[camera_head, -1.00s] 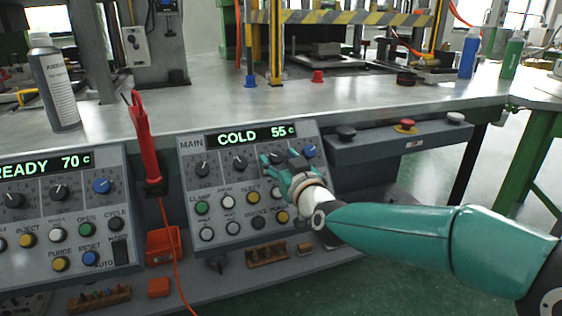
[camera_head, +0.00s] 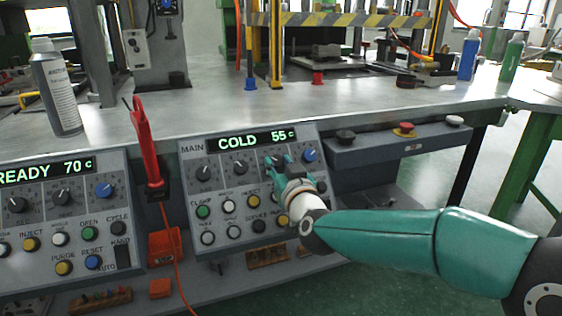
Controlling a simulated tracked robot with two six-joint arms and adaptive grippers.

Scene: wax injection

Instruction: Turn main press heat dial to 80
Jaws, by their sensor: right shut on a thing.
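The main press panel (camera_head: 186,187) is a grey sloped box on the bench's front face, marked MAIN. Its green display (camera_head: 257,139) reads COLD 55 c. A row of dials runs below it: two black dials at the left, a third dial (camera_head: 276,160) and a blue one (camera_head: 309,155) at the right. My right gripper (camera_head: 278,163) is shut on the third dial, its fingers on either side. The fingers hide most of this dial, so its pointer and label cannot be read. My left gripper is not in view.
A second panel (camera_head: 40,248) at the left reads READY 70 c. A red tool (camera_head: 146,150) with a cord hangs between the panels. Round buttons fill the main panel's lower half. A ledge with a red button (camera_head: 404,129) is at the right.

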